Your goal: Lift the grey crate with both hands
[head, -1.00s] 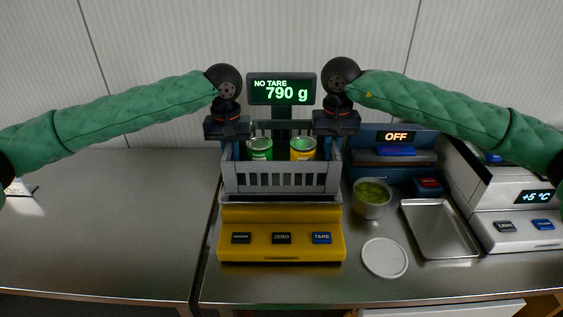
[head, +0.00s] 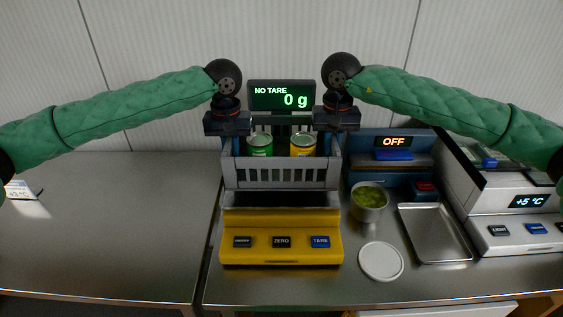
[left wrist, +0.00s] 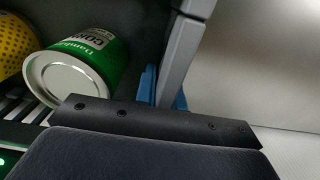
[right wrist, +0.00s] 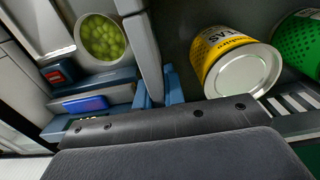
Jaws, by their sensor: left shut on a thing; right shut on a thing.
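The grey crate (head: 281,174) hangs level just above the yellow scale (head: 281,240), with a dark gap beneath it. It holds a green can (head: 260,146) and a yellow can (head: 303,146). My left gripper (head: 228,131) is shut on the crate's left side wall, and my right gripper (head: 336,131) is shut on its right side wall. The left wrist view shows the crate wall (left wrist: 183,50) and the green can (left wrist: 85,68). The right wrist view shows the other wall (right wrist: 150,50) and the yellow can (right wrist: 232,62). The fingertips are largely hidden.
The scale display (head: 281,96) behind the crate reads 0 g. A bowl of green fruit (head: 369,197), a white lid (head: 381,261), a metal tray (head: 435,232) and a blue device (head: 393,165) stand to the right. The left counter (head: 110,220) is mostly clear.

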